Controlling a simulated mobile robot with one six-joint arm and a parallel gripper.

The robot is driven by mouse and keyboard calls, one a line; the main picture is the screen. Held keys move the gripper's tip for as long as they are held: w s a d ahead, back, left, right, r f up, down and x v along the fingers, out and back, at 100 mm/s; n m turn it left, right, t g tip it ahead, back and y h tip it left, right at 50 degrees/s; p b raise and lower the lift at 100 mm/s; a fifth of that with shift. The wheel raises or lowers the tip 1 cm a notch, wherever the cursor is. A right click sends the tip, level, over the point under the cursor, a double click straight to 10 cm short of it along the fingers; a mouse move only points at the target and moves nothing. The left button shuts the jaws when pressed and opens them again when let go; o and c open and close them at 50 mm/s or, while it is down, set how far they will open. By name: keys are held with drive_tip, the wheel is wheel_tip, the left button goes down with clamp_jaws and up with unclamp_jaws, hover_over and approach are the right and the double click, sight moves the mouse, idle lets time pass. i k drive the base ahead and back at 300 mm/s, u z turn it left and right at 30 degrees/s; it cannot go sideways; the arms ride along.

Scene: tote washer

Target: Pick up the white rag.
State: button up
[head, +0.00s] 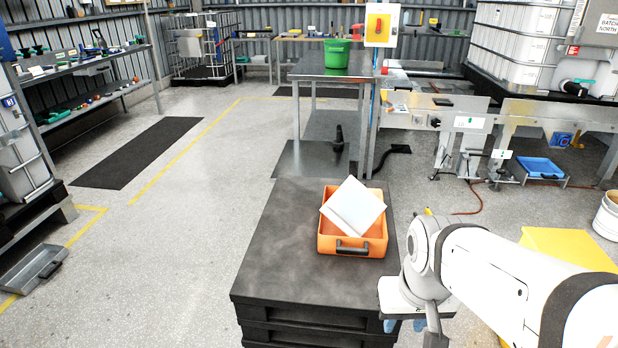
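A white, flat, square piece (353,207) lies tilted in an orange tote (326,244), with its upper corner standing above the rim. It looks folded or layered, and I cannot tell for sure that it is the white rag. The tote stands on a dark platform (285,245) with its black handle facing me. My gripper (435,338) is at the bottom edge of the head view, right of and nearer than the tote, apart from it. Its fingertips are cut off or hidden, so its opening does not show.
A metal table (332,66) with a green bucket (336,54) stands behind the platform. A yellow block (560,245) is on the right, behind my arm. A blue tray (540,168) sits further right. The floor left of the platform is open.

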sight(353, 207)
drive_tip(key=u, duration=0.1)
drive_tip(key=i, duration=1)
drive_tip(key=u, duration=0.05)
